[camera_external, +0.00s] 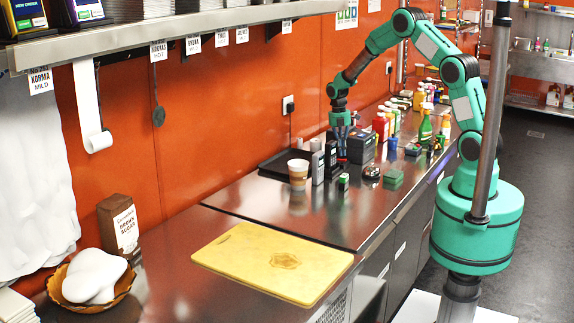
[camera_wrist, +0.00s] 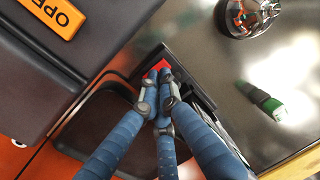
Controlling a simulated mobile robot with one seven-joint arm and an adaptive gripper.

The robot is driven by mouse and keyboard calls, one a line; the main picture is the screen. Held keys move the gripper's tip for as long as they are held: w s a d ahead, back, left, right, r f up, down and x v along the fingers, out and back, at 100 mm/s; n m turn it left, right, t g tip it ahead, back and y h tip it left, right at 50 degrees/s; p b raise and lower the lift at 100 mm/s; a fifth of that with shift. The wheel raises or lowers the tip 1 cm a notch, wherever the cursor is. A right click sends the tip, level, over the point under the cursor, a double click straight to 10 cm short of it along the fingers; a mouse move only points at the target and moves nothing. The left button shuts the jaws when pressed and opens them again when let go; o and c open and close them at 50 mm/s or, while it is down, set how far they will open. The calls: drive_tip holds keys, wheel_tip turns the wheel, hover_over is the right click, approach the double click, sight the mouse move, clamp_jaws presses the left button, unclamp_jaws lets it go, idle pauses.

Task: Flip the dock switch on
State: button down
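A small red part (camera_wrist: 163,66), which looks like the dock switch, shows in the wrist view at my fingertips. It sits on a black block (camera_wrist: 184,62) on the counter, which looks like the dock. My gripper (camera_wrist: 158,80) has its blue fingers drawn together, with the tips over or against the red part; I cannot tell whether they touch it. The fingers hide some of the red part, so its on or off position is unclear. In the external view my gripper (camera_external: 342,152) points down at the counter beside a dark box.
The dark box (camera_external: 361,146) stands close beside my gripper; its orange sign (camera_wrist: 57,16) reads "OPE…". A black tray (camera_external: 274,165), a paper cup (camera_external: 298,175), a green block (camera_external: 393,178) and several bottles are nearby. A yellow cutting board (camera_external: 235,262) lies nearer the camera.

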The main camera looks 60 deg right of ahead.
drive_tip(key=shift+s+f, duration=0.1)
drive_tip(key=shift+f, duration=0.55)
